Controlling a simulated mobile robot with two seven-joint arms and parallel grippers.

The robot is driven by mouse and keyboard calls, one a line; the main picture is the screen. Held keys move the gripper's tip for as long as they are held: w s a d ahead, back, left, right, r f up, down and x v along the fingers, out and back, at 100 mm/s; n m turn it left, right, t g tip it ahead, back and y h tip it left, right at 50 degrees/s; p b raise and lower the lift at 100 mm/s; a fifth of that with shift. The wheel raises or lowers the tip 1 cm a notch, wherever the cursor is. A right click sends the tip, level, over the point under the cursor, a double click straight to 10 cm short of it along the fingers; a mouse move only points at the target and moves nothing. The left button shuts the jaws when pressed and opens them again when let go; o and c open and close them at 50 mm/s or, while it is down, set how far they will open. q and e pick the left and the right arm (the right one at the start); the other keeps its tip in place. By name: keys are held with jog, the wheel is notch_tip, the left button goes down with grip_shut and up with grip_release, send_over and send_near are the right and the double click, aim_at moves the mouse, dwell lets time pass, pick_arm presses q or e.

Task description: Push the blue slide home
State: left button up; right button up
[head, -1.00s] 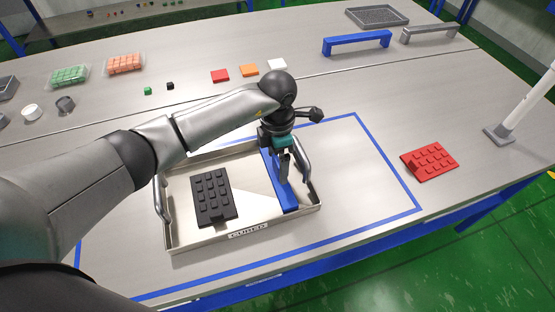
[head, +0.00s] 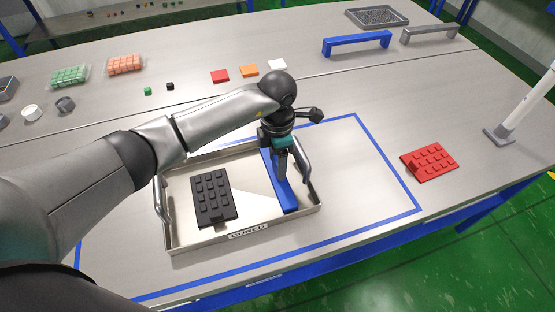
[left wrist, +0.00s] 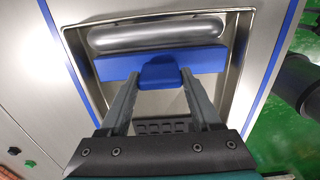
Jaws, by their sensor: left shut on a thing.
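The blue slide (head: 283,196) is a flat bar lying across the right end of a shallow metal tray (head: 185,243), close to the tray's right handle (head: 303,160). My left gripper (head: 284,176) points down onto the bar. In the left wrist view, the slide (left wrist: 208,60) has a raised blue knob between the fingertips of my left gripper (left wrist: 158,82), which is shut on it. The bar lies beside a rounded metal handle (left wrist: 155,32). My right gripper is not in view.
A black studded plate (head: 211,197) lies in the tray, left of the slide. A blue outline (head: 375,146) surrounds the tray on the table. A red studded plate (head: 429,162) and a white post (head: 520,105) stand to the right.

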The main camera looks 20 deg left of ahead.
pick_arm(q)
grip_shut()
jog(key=s+a, duration=0.1)
jog(key=s+a+p, duration=0.1)
jog(key=a, duration=0.1)
jog(key=s+a+p, duration=0.1)
jog(key=shift+a+r, duration=0.1)
jog(key=shift+a, duration=0.25)
jog(key=shift+s+a, duration=0.3)
jog(key=shift+a, duration=0.05)
jog(key=o, duration=1.5)
grip_release()
notch_tip(320, 180, up, 15)
jog(key=shift+p, duration=0.45)
